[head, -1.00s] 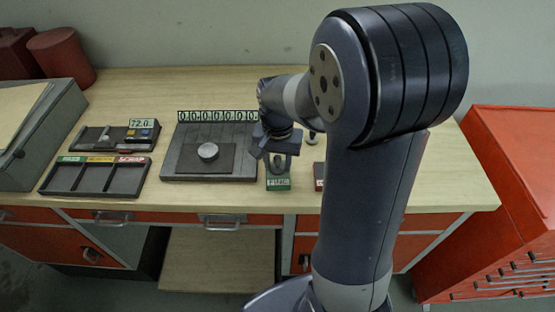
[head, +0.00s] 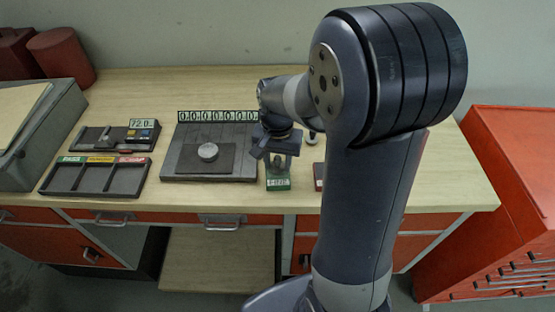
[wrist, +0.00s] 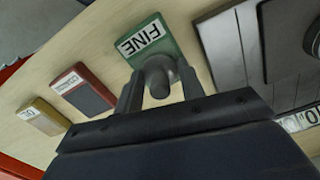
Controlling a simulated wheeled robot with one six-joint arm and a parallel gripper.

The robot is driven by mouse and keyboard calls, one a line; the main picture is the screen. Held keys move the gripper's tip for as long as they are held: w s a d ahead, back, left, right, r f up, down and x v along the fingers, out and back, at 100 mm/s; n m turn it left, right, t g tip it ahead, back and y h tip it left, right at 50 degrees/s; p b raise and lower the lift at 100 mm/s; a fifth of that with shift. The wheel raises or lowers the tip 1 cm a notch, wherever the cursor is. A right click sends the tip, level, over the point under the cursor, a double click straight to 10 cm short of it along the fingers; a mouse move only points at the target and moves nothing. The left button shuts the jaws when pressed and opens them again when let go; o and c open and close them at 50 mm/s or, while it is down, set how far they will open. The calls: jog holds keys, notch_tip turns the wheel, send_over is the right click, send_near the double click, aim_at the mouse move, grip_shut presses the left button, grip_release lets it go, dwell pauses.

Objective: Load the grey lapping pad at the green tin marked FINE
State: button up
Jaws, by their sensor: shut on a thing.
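The green tin marked FINE (head: 278,184) sits near the front edge of the bench. It also shows in the wrist view (wrist: 148,40), with its white label readable. My gripper (head: 279,160) is right over the tin. In the wrist view my gripper (wrist: 160,88) has its two fingers on either side of a grey rounded knob-like piece (wrist: 160,74), the grey lapping pad, and is shut on it. The pad is at or just above the tin's near part; I cannot tell whether it touches. Its underside is hidden.
A red tin (wrist: 82,88) and a yellow tin (wrist: 43,118) stand beside the green one. Left of it lies a dark plate (head: 180,165) with a round metal piece (head: 208,152). A three-compartment tray (head: 95,177) is further left. Bare bench lies between.

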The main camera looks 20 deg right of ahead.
aim_at(278, 157)
jog(key=shift+r+p, duration=2.7)
jog(key=shift+r, duration=0.85)
jog(key=shift+f, duration=0.1)
